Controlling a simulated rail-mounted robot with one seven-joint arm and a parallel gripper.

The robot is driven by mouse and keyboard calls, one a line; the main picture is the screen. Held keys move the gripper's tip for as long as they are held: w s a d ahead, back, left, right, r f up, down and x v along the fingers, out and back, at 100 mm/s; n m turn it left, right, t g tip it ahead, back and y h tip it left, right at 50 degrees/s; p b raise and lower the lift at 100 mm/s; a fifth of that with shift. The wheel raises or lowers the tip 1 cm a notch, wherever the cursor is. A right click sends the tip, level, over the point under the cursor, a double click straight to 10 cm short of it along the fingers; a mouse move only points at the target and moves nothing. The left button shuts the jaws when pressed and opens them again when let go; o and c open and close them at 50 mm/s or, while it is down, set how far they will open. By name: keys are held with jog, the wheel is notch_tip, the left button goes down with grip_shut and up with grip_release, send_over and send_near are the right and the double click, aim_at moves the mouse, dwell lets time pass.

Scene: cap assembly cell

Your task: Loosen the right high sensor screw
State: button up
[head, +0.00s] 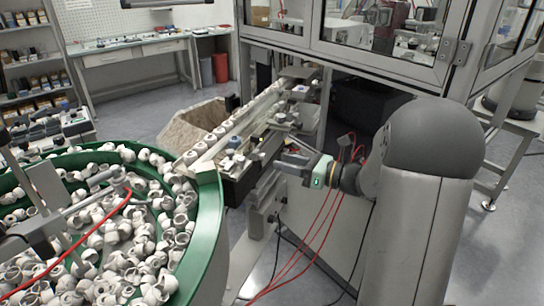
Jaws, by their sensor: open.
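My gripper (277,131) is in the middle of the head view, reaching in from the right over the near side of the rail assembly. It is open, and I see nothing held between its fingers. The rail assembly (238,186) carries small fittings, with a dark block and grey knob-like parts just left of my gripper. The right high sensor screw is too small to pick out among these fittings. I cannot tell whether my fingertips touch any of them.
A green-rimmed round bowl (208,226) full of white caps fills the lower left. A row of white caps (210,139) lies along the sloping rail. A framed glass enclosure (352,62) stands behind. Red cables (318,232) hang below my gripper. A cardboard-coloured bin (190,128) stands behind the rail.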

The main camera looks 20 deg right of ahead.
aim_at(265, 158)
jog(key=shift+x, duration=2.3)
jog(key=shift+c, duration=0.3)
grip_shut()
jog(key=shift+f, duration=0.1)
